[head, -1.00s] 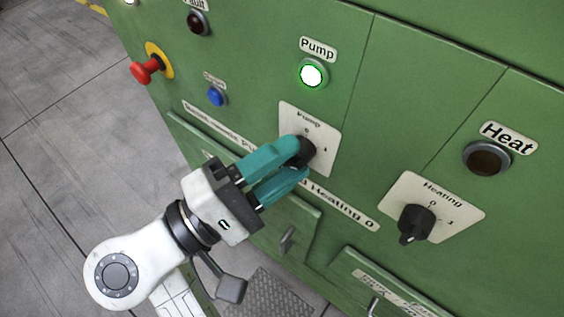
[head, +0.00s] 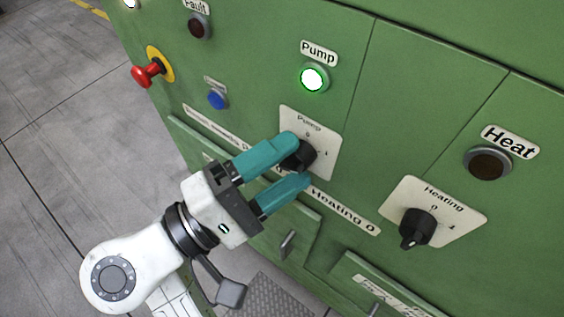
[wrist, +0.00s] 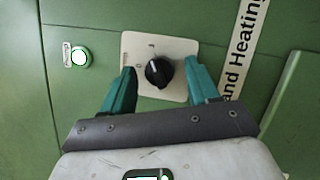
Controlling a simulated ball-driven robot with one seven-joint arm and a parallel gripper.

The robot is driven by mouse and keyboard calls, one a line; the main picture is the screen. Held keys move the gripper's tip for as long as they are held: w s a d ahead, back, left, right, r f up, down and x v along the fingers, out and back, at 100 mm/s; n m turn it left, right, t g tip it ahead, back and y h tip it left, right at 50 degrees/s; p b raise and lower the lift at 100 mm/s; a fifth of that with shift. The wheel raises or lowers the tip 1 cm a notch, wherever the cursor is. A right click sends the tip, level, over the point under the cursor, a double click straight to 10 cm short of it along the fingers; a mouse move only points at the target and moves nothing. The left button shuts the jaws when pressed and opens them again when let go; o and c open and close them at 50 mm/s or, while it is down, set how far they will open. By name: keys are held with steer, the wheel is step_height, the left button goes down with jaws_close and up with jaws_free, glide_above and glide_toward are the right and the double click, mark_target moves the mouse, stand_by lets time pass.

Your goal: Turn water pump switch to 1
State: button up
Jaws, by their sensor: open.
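The pump switch (head: 300,156) is a black rotary knob on a pale plate labelled "Pump" with 0 and 1 marks. It also shows in the wrist view (wrist: 158,72), with a white line on its face. My gripper (head: 299,160) is open, with its teal fingers on either side of the knob. In the wrist view the fingers (wrist: 160,80) stand apart with visible gaps to the knob. The green pump lamp (head: 313,78) above the plate is lit.
The heating switch (head: 415,228) is on a plate at the right, below the dark heat lamp (head: 487,163). A red emergency button (head: 147,72) sticks out at the left, near a blue button (head: 217,99). A handle (head: 288,244) is below my gripper.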

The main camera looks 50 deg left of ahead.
steer(key=shift+s, duration=0.1)
steer(key=s+a+f+b, duration=0.1)
steer(key=s, duration=0.9)
steer(key=shift+s+a+f+b, duration=0.2)
steer(key=shift+f+b, duration=0.1)
steer(key=shift+f, duration=0.1)
